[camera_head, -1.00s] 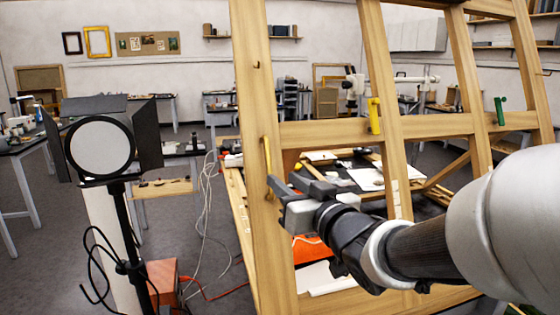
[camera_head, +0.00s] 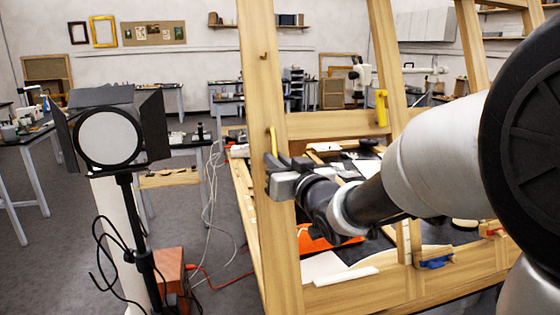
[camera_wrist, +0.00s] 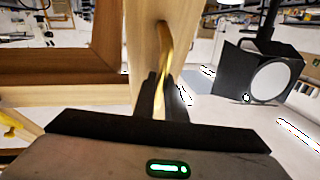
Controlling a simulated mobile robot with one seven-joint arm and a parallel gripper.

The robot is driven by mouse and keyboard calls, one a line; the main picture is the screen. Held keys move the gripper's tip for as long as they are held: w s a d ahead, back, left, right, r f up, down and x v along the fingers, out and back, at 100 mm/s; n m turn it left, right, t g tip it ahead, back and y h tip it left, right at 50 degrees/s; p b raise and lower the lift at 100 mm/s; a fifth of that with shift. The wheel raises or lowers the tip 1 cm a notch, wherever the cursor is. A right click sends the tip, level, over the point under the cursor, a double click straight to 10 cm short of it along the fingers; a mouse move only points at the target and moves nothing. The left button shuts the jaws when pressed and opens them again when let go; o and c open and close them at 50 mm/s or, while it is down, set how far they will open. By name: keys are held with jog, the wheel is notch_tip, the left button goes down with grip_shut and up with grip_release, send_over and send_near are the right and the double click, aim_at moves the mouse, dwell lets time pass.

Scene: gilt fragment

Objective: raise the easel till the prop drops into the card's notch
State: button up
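The easel (camera_head: 263,80) is a large wooden frame of posts and rails, leaning back on the right of the head view. A slim brass-yellow handle (camera_head: 272,141) is on its left post. It also shows in the wrist view (camera_wrist: 165,45), running down between my fingers. My gripper (camera_head: 278,165) is at the handle's lower part, close against the post. Its two dark fingers (camera_wrist: 160,95) stand close together on either side of the handle and look shut on it. I cannot make out the prop or the card's notch; my arm hides much of the easel's lower right.
A black studio lamp (camera_head: 104,137) on a stand is left of the easel, with an orange-brown box (camera_head: 171,278) at its foot. Loose cables (camera_head: 212,190) run between. A pale strip (camera_head: 403,240) and blue piece (camera_head: 435,263) are by the lower rail.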

grip_shut()
jog(key=shift+s+d+f+b, duration=0.1)
jog(key=shift+s+f+b, duration=0.15)
jog(key=shift+b, duration=0.55)
jog(key=shift+s+d+r+b, duration=0.15)
jog(key=shift+s+b, duration=0.15)
jog(key=shift+b, duration=0.15)
jog(key=shift+s+r, duration=0.4)
jog(key=shift+s, duration=0.1)
jog(key=o, duration=0.6)
grip_release()
jog(key=shift+w, duration=0.15)
jog(key=shift+o, duration=0.2)
jog(key=shift+f, duration=0.1)
jog(key=b+v, duration=0.6)
jog(key=v, duration=1.1)
jog(key=shift+d+f, duration=0.2)
jog(key=shift+f, duration=0.15)
